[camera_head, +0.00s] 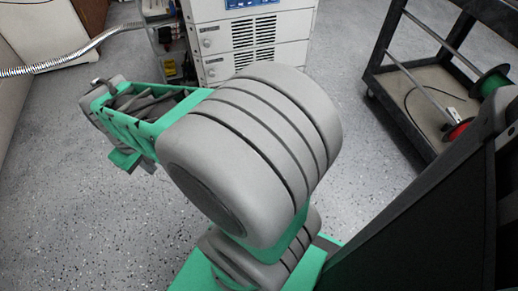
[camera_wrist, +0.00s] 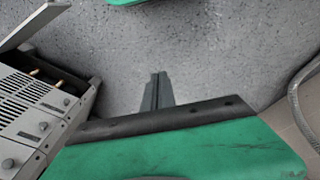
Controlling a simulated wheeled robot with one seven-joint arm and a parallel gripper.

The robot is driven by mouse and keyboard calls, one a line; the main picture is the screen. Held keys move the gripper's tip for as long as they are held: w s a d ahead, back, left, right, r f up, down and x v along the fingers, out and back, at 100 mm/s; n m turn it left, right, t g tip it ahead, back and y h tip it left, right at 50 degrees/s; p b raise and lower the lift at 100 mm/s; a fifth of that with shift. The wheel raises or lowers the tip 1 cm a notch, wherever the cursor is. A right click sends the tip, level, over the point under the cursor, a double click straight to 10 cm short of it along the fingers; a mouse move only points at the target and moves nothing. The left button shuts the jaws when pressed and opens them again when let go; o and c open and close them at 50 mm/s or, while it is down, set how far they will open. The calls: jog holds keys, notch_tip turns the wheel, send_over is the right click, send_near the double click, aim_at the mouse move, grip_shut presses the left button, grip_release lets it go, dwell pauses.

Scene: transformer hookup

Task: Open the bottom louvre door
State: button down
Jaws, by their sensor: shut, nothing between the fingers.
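The pale grey cabinet (camera_head: 290,13) stands at the top middle of the head view with two louvred doors stacked on its front. The bottom louvre door (camera_head: 276,66) lies flush with the front and looks closed; it has a round knob (camera_head: 211,73) at its left, and my arm covers part of its lower edge. In the wrist view, louvred panels (camera_wrist: 28,117) with several knobs show at the left. My gripper (camera_wrist: 157,77) is shut and empty over bare floor, to the right of these panels and apart from them. Its fingertips are not clear in the head view.
A grey flap (camera_wrist: 38,22) sticks out beside the panels in the wrist view. A dark cart (camera_head: 420,75) with red and green spools stands at the right. A corrugated hose (camera_head: 75,55) runs at the left. Speckled floor (camera_head: 75,150) is clear between.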

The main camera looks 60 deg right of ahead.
jog(key=w+d+f+g+p, duration=0.1)
jog(key=w+d+f, duration=0.1)
jog(key=d, duration=0.5)
jog(key=w+d+f+g+p, duration=0.1)
jog(key=w+d+p, duration=0.1)
jog(key=d, duration=0.5)
jog(key=s+d+f+g+p, duration=0.1)
jog(key=s+d+f, duration=0.1)
jog(key=d+f, duration=0.35)
jog(key=s+d+f+g+p, duration=0.1)
jog(key=d+f+p, duration=0.15)
jog(key=d, duration=0.55)
jog(key=s+d+f+n+b, duration=0.1)
jog(key=s+d+f, duration=0.3)
jog(key=s+f, duration=0.5)
jog(key=s+d+f+g+b, duration=0.1)
jog(key=s+d+f+b, duration=0.1)
jog(key=s+d+f, duration=0.3)
jog(key=s+f, duration=0.3)
jog(key=f, duration=0.3)
jog(key=shift+s+d+f+n+g, duration=0.15)
jog(key=shift+s+n+g, duration=0.15)
jog(key=shift+s+n, duration=0.1)
